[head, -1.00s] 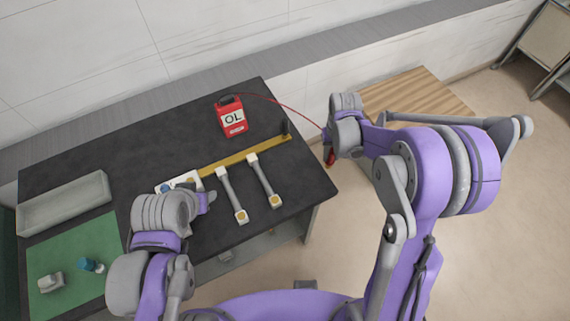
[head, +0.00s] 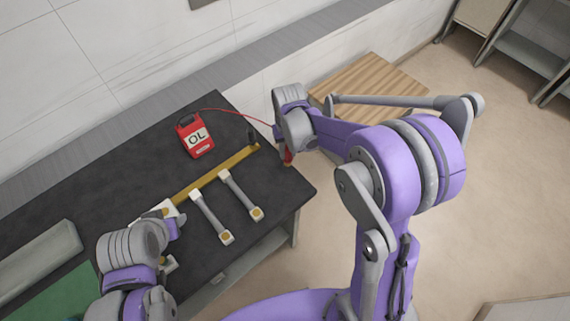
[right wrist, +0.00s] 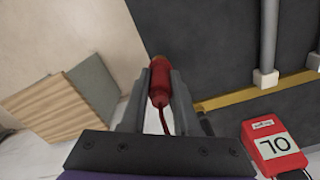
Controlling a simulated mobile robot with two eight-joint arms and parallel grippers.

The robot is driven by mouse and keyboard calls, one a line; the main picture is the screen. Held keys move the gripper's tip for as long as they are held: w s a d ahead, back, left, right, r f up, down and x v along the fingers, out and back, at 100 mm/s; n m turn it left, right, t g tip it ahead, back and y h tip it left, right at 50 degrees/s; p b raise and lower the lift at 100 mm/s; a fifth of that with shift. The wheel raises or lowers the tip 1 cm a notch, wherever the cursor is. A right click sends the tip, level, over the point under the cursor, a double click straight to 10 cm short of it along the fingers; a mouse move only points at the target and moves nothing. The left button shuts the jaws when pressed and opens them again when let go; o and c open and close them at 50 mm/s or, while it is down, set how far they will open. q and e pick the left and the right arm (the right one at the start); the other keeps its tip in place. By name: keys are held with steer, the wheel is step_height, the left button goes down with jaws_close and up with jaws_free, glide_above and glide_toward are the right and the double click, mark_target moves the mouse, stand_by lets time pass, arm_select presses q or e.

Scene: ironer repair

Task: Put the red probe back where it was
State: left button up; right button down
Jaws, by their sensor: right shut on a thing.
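My right gripper (head: 284,146) is shut on the red probe (head: 288,157) and holds it by the table's right edge. In the right wrist view the red probe (right wrist: 160,82) sits between the two fingers, with its red lead trailing. A black upright piece (head: 251,137) stands by the right end of the yellow strip (head: 215,172). My left gripper (head: 177,223) is over the table's front left; its jaws are unclear.
Two grey bars with pale end blocks (head: 212,218) (head: 241,195) lie on the black table (head: 130,160). A grey tray (head: 40,262) and a green mat (head: 60,300) are at the left. A wooden-topped stand (head: 370,88) is beyond the table's right side.

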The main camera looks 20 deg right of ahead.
steer(key=s+a+r+b, duration=0.1)
steer(key=s+a+r, duration=0.4)
steer(key=r, duration=0.1)
steer(key=shift+m, duration=0.4)
step_height(320, 180, down, 6)
steer(key=b, duration=0.3)
steer(key=shift+w+a+f, duration=0.1)
steer(key=shift+w+f, duration=0.05)
arm_select(q)
steer(key=s+f, duration=0.3)
steer(key=f, duration=0.4)
steer(key=shift+s+g, duration=0.25)
steer(key=shift+g, duration=0.15)
arm_select(e)
steer(key=shift+w+f, duration=0.1)
steer(key=shift+f, duration=0.4)
arm_select(q)
steer(key=shift+s+f+b, duration=0.2)
steer(key=shift+f+b, duration=0.45)
steer(key=shift+b, duration=0.05)
arm_select(e)
steer(key=shift+f, duration=0.75)
steer(key=c, duration=0.6)
jaws_free()
steer(key=shift+r, duration=0.1)
steer(key=shift+o, duration=0.2)
